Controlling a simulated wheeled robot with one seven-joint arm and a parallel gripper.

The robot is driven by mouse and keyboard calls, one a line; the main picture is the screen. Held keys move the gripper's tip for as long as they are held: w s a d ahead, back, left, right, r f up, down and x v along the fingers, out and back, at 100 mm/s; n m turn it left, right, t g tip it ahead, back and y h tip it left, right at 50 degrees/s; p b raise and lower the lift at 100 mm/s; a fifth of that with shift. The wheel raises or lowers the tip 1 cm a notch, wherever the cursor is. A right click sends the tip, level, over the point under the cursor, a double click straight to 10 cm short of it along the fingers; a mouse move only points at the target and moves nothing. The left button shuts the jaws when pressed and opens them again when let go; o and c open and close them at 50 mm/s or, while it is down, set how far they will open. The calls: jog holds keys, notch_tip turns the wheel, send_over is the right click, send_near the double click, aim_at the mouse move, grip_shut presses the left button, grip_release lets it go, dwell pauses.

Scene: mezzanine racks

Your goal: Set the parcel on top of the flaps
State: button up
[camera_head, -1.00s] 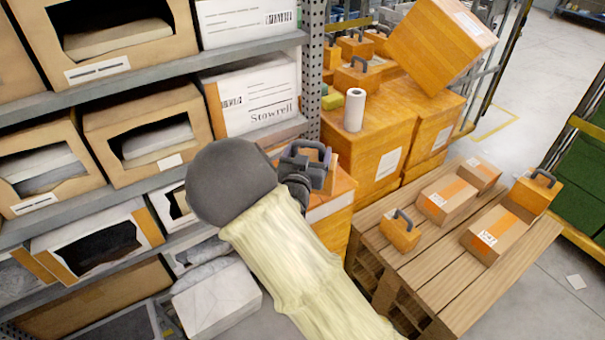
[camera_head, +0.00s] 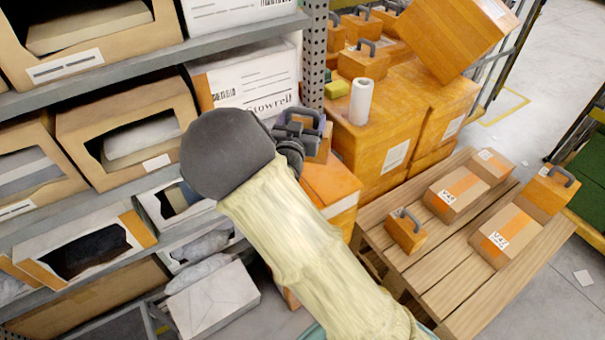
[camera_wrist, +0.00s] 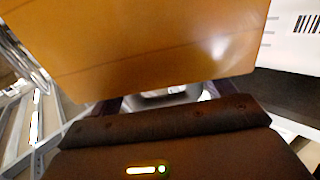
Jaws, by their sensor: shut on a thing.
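My gripper (camera_head: 303,130) is beside the shelf's right post, seen from behind my arm in the head view. It is shut on the grey handle of a small orange-brown parcel (camera_head: 321,150). The parcel is mostly hidden by the gripper in the head view; in the wrist view its plain orange-brown face (camera_wrist: 150,45) fills the upper part. Below it in the head view stands an orange carton (camera_head: 330,187) with a flat top, partly covered by my arm. Whether that top is made of flaps, and whether the parcel touches it, I cannot tell.
A rack of open boxes (camera_head: 130,125) stands close on the left. Large orange cartons (camera_head: 375,135) carry a white roll (camera_head: 361,101) and several handled parcels (camera_head: 363,62). A wooden pallet (camera_head: 440,268) at the right holds parcels, including a handled one (camera_head: 405,236).

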jog(key=shift+f, duration=3.1)
jog(key=shift+f, duration=1.85)
jog(key=shift+d+f+b, duration=0.1)
jog(key=shift+f+b, duration=0.05)
jog(key=shift+b, duration=0.25)
jog(key=o, duration=1.5)
